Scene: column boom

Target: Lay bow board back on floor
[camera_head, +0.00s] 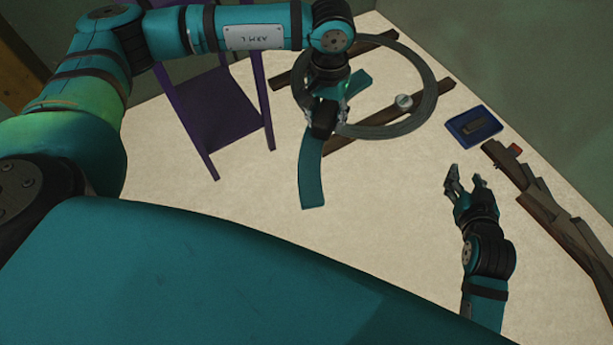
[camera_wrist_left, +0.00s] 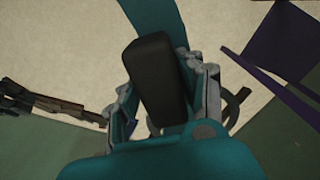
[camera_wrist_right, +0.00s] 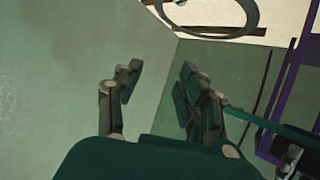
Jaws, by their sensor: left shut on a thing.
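The bow board (camera_head: 312,180) is a curved teal strip with a black grip block at its middle. My left gripper (camera_head: 325,114) is shut on that block, seen from above. In the left wrist view the black block (camera_wrist_left: 157,80) fills the space between the fingers, and a teal limb (camera_wrist_left: 160,14) runs out beyond it. The board appears over the pale floor (camera_head: 245,185); I cannot tell whether it touches it. The gripper and wrist hide part of the board. My right gripper (camera_head: 466,181) is open and empty, apart from the board; its fingers also show in the right wrist view (camera_wrist_right: 160,78).
A grey ring (camera_head: 432,92) lies across two dark beams (camera_head: 352,140) behind the board. A purple frame (camera_head: 262,92) stands to the left. A blue tray (camera_head: 457,138) and a pile of brown pieces (camera_head: 560,222) lie to the right. Bare floor lies in front.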

